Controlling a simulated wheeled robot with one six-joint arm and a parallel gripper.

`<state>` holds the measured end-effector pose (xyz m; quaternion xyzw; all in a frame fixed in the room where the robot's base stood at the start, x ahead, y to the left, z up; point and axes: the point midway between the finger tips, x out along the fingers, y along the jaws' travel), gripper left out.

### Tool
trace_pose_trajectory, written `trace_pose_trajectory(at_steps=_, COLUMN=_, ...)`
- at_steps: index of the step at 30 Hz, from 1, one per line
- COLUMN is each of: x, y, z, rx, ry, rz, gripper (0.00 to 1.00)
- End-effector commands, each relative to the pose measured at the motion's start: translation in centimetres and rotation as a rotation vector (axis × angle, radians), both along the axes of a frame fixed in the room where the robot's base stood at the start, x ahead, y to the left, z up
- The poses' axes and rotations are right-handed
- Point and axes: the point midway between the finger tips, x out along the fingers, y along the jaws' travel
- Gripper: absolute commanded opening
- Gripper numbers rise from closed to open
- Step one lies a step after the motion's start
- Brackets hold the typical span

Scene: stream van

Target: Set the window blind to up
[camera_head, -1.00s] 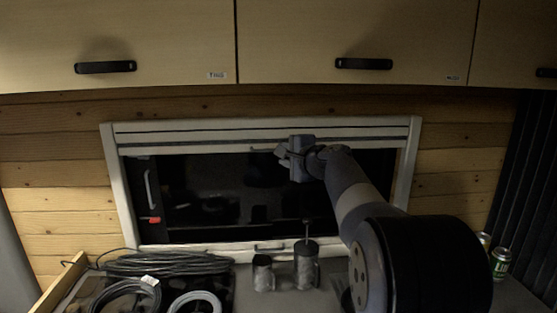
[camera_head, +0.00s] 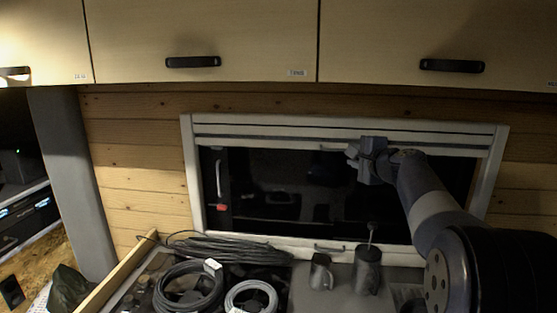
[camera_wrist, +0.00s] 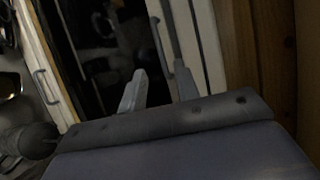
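The window blind (camera_head: 260,131) is gathered in a pale band at the top of the white window frame (camera_head: 191,180), and the dark pane below is uncovered. A thin blind handle (camera_head: 333,149) sits at the band's lower edge; it also shows as a bar in the wrist view (camera_wrist: 158,40). My gripper (camera_head: 354,153) is at the upper part of the window, just right of the handle in the head view. In the wrist view its two fingers (camera_wrist: 161,78) are apart with nothing between them, and the handle lies beyond their tips.
Overhead cabinets (camera_head: 250,40) with black handles run above the window. Below it, a counter (camera_head: 310,295) holds a mug (camera_head: 321,272), a canister (camera_head: 368,270) and coiled cables (camera_head: 190,285). A second handle (camera_head: 328,248) is at the frame's bottom. A grey pillar (camera_head: 70,170) stands left.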

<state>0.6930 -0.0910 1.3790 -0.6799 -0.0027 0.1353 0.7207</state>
Motion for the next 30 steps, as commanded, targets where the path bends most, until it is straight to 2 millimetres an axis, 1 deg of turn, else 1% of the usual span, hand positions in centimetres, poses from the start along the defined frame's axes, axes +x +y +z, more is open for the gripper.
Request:
trace_pose_trajectory(at_steps=1, x=0.9, y=0.2, z=0.1, rx=0.001, ry=0.003, rz=0.002, gripper=0.31)
trace_pose_trajectory(at_steps=3, x=2.0, y=0.4, z=-0.1, rx=0.000, ry=0.002, rz=0.002, gripper=0.31)
trace_pose_trajectory(at_steps=9, x=4.8, y=1.0, z=-0.7, rx=0.000, ry=0.002, rz=0.001, gripper=0.31)
trace_pose_trajectory(at_steps=15, x=6.6, y=1.4, z=-1.1, rx=0.000, ry=0.002, rz=0.001, gripper=0.31)
trace_pose_trajectory(at_steps=20, x=7.1, y=1.5, z=-1.3, rx=-0.001, ry=0.000, rz=0.000, gripper=0.31)
trace_pose_trajectory(at_steps=30, x=7.1, y=1.6, z=-1.4, rx=-0.002, ry=0.000, rz=0.000, gripper=0.31)
